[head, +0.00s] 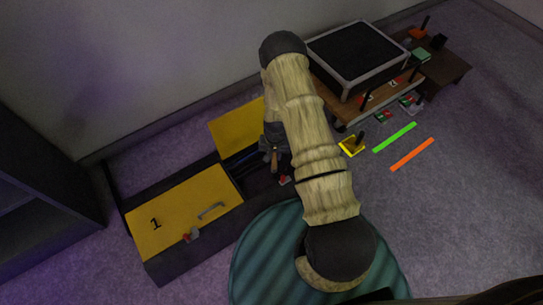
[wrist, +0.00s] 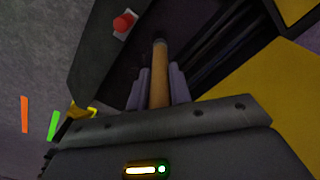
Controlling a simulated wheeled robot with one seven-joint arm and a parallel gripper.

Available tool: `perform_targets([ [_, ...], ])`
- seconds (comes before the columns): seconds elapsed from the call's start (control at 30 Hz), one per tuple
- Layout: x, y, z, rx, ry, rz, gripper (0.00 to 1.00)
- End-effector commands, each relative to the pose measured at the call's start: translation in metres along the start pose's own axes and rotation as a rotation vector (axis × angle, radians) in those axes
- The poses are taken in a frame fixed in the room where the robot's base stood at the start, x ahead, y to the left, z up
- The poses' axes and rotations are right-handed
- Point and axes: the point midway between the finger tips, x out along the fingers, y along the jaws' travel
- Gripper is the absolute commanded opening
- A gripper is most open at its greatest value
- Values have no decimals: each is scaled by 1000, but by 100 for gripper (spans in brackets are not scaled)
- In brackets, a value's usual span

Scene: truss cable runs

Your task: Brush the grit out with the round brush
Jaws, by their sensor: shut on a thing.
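My gripper (head: 271,148) is over the opened part of a long black cable run (head: 180,250), beside its raised yellow lid (head: 237,127). It is shut on a tan wooden handle, which I take to be the round brush (wrist: 160,75). In the wrist view the handle stands between the two grey fingers (wrist: 158,88) and points away into the channel. The brush's bristles are hidden. Dark cables (wrist: 222,50) run along the channel beside it. I cannot make out any grit.
A closed yellow lid (head: 185,208) marked 1 has a grey handle and a red-knobbed latch (head: 191,235). Another red knob (wrist: 123,22) is by the open channel. A low wooden table (head: 447,68), a yellow item (head: 352,146), a green strip (head: 394,137) and an orange strip (head: 412,154) lie right.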

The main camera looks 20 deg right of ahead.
Motion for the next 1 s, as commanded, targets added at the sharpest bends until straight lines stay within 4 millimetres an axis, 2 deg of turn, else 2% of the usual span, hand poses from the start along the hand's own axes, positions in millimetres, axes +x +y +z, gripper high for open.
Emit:
perform_targets([
  [0.2,-1,14,-11,4,2,3,0],
  [0.63,-1,17,-14,3,3,2,0],
  [1.0,1,37,-30,3,3,2,0],
])
